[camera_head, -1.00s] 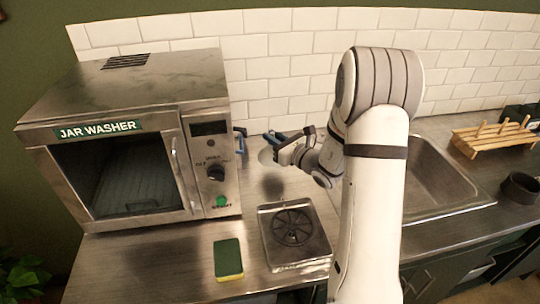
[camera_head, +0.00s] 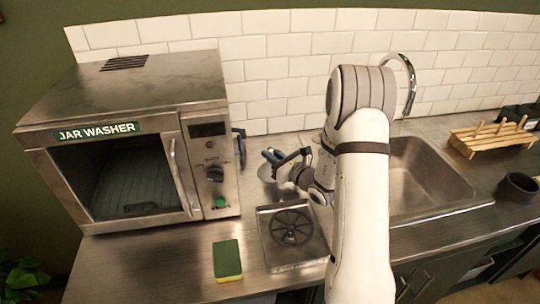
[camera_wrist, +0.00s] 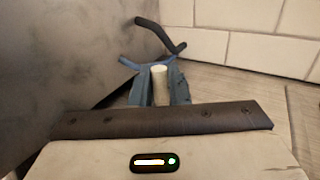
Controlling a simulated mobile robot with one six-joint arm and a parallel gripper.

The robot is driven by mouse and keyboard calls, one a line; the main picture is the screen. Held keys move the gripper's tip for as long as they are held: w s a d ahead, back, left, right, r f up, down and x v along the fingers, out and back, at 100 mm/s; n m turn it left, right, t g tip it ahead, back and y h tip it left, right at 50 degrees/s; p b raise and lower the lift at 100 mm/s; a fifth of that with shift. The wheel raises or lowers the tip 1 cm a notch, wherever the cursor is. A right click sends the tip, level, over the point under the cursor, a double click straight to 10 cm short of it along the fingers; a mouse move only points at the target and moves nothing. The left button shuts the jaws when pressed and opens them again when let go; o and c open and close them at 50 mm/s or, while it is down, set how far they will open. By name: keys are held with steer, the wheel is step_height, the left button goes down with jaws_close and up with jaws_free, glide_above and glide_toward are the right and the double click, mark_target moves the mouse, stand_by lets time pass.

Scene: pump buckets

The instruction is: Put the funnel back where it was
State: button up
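My gripper (camera_head: 271,158), with blue fingertips, is over the counter just right of the jar washer. It is shut on the funnel (camera_head: 265,173), a pale round shape partly hidden by the fingers. In the wrist view, a white cylinder, seemingly the funnel's spout (camera_wrist: 160,80), stands between the blue fingertips (camera_wrist: 160,90). The funnel's wide part is hidden there. A blue and black bracket (camera_head: 240,140) shows at the washer's right side, beyond the gripper. Its dark bent arm seems to show in the wrist view (camera_wrist: 167,40), apart from the funnel.
The jar washer (camera_head: 205,110) stands close on the left. A square drain tray (camera_head: 270,262) and a sponge (camera_head: 227,260) lie in front. The sink (camera_head: 415,205) with its tap, a wooden rack (camera_head: 490,140) and a dark cup (camera_head: 518,187) are on the right.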

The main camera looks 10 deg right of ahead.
steer(key=o, duration=0.4)
steer(key=shift+r, duration=0.15)
